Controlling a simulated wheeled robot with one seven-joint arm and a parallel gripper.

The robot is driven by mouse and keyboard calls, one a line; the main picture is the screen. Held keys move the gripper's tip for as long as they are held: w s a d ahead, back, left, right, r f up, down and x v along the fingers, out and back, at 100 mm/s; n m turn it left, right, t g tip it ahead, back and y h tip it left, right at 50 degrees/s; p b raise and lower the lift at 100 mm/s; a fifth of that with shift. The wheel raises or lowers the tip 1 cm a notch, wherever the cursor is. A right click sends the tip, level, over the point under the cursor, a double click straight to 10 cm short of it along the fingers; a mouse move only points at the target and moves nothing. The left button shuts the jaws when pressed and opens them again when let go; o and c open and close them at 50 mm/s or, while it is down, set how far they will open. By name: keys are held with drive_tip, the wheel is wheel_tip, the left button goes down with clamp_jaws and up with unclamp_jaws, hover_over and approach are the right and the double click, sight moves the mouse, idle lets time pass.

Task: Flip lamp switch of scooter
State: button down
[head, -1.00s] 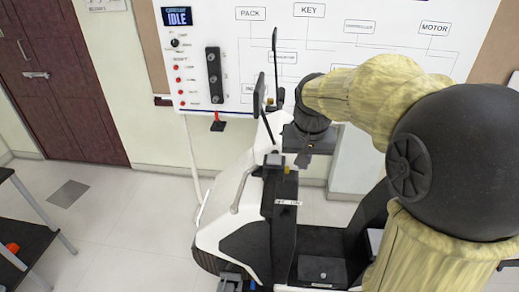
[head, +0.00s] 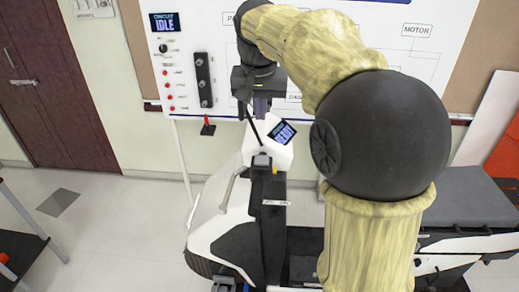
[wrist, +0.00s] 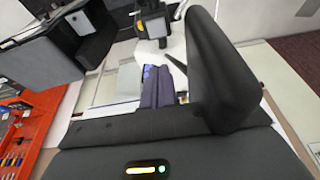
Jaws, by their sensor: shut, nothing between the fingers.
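The scooter (head: 215,232), white and black, stands below the wall board. A small yellow part (head: 275,170) sits by the dark block at its near handlebar end; the wrist view shows a dark block with a yellow-orange part (wrist: 155,27). I cannot tell whether this is the lamp switch. A column of red knobs (head: 171,84) is on the board; the top label appears to read LAMP. My gripper (head: 252,108) is shut and empty, in front of the board in the picture, above the scooter's lit display (head: 282,132). Its fingers (wrist: 157,88) also show in the wrist view.
The white board (head: 330,60) fills the back, with an IDLE screen (head: 177,22) and a black strip of round knobs (head: 204,80). A red-handled part (head: 208,125) hangs below its edge. A dark table (head: 22,258) stands at left. The floor between is clear.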

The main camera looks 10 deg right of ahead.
sight(261, 161)
drive_tip(key=p+x, duration=0.1)
drive_tip(key=x, duration=0.3)
drive_tip(key=p+x, duration=0.1)
drive_tip(key=x, duration=0.4)
drive_tip(key=s+p+x, duration=0.1)
drive_tip(key=x, duration=0.3)
drive_tip(key=shift+w+a+f, duration=0.1)
drive_tip(key=shift+a+f, duration=0.05)
drive_tip(key=shift+f, duration=0.4)
drive_tip(key=shift+w+a+p, duration=0.1)
drive_tip(key=shift+w+p, duration=0.05)
drive_tip(key=shift+p, duration=0.45)
drive_tip(key=shift+w+f, duration=0.1)
drive_tip(key=shift+f, duration=0.05)
drive_tip(key=shift+s+b, duration=0.3)
drive_tip(key=shift+s, duration=0.75)
drive_tip(key=shift+a, duration=0.1)
